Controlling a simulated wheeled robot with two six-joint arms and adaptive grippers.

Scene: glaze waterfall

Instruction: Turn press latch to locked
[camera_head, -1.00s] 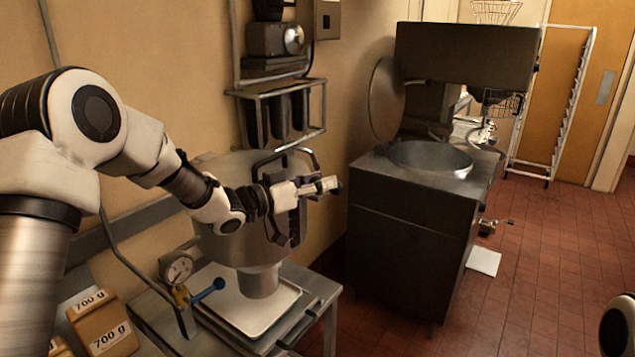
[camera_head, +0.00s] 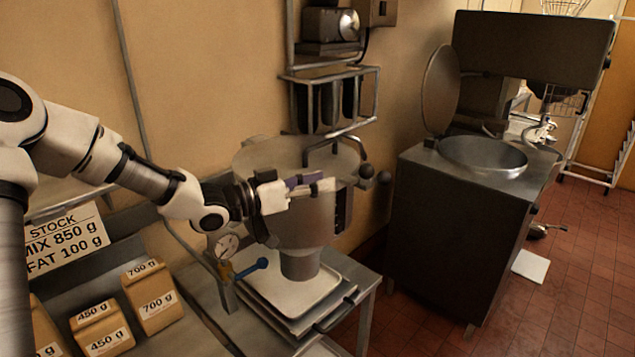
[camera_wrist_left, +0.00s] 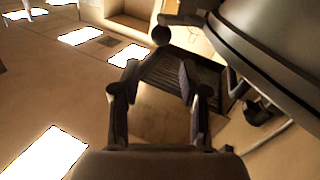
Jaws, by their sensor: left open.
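The press (camera_head: 305,235) is a grey metal drum with a round lid, standing on a table at centre in the head view. It also shows at the upper right of the left wrist view (camera_wrist_left: 275,45). A dark bar with round black knobs (camera_head: 366,171), which looks like the latch, sticks out at the lid's right side. A dark knobbed bar also shows beyond the fingers in the wrist view (camera_wrist_left: 160,35). My left gripper (camera_head: 328,186) is in front of the drum, just below lid level. Its fingers (camera_wrist_left: 158,82) are apart with nothing between them. My right gripper is out of view.
A gauge (camera_head: 228,245) and a blue-handled valve (camera_head: 250,268) sit left of the press. A white tray (camera_head: 325,290) lies under its spout. Paper packs (camera_head: 152,300) stand at lower left. A dark cooker (camera_head: 460,250) with an open lid stands at right, with floor beyond it.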

